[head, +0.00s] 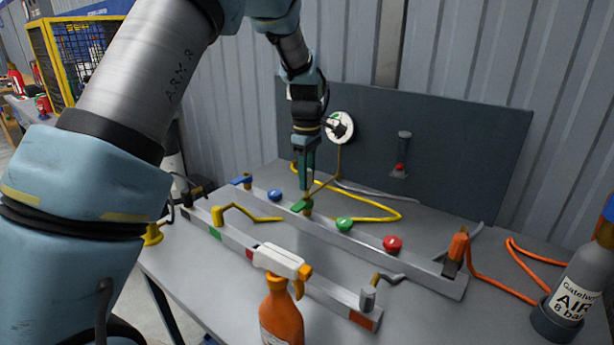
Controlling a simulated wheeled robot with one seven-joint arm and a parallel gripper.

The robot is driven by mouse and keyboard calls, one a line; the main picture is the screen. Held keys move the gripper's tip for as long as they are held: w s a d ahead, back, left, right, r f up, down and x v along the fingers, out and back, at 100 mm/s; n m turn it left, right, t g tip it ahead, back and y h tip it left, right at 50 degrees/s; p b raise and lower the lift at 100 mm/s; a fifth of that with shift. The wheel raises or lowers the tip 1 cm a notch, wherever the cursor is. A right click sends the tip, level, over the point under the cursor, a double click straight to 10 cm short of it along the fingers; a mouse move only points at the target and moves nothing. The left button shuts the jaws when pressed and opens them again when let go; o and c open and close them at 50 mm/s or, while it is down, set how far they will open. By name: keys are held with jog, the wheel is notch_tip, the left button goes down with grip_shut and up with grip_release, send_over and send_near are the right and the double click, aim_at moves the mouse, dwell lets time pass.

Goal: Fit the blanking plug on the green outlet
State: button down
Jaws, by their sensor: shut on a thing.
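My gripper (306,188) points straight down over the rear metal bar. A round green knob (345,224) sits on the same bar, just right of my gripper. A green patch (215,234) marks the left part of the front bar. I cannot tell for sure which part is the green outlet. I cannot pick out the blanking plug with certainty.
A blue knob (275,195) and red knob (392,244) flank the green one. An orange lever (458,246) stands upright at the bar's right end. A yellow hose (370,218) loops behind. A spray bottle (281,310) and air cylinder (582,285) stand in front and right.

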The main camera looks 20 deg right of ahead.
jog(key=shift+f, duration=0.65)
jog(key=shift+f+b, duration=0.45)
jog(key=shift+f, duration=0.6)
dwell(1.0)
jog(key=c, duration=0.5)
grip_release()
